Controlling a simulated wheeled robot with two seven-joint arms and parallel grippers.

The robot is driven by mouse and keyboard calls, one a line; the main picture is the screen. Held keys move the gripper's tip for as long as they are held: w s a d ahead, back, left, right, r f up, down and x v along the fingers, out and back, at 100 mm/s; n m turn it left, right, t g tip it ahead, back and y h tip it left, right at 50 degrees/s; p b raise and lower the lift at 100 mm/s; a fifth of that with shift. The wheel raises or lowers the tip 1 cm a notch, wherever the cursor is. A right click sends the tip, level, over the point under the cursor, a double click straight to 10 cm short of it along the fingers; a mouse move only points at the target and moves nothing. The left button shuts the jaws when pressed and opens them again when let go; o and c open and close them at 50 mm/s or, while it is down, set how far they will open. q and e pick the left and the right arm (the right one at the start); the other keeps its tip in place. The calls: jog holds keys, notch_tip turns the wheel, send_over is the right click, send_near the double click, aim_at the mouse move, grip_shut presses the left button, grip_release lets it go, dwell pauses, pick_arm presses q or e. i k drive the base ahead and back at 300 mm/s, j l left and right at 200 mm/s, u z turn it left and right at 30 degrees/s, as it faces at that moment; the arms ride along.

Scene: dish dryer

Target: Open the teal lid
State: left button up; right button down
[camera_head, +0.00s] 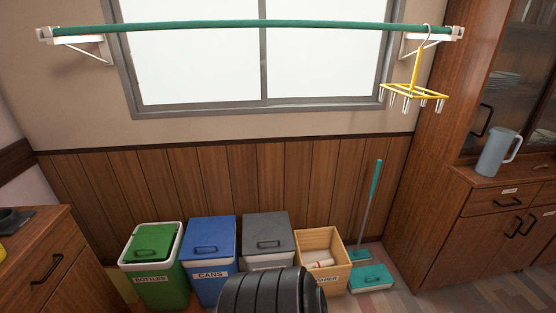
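A low teal lid (371,277) with a small handle lies at floor level right of the wooden paper box, on what looks like a squat container with a pale rim. It looks shut. Neither of my grippers is in view. A dark ribbed part of my own body rises at the bottom middle and covers the lower front of the grey bin.
A green bottles bin (158,281), a blue cans bin (209,265), a grey bin (268,232) and an open wooden paper box (322,245) line the wall. A teal-handled broom (368,205) leans behind the lid. A wooden cabinet (430,215) stands right.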

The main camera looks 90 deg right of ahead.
aim_at(364, 276)
jog(key=z, duration=3.8)
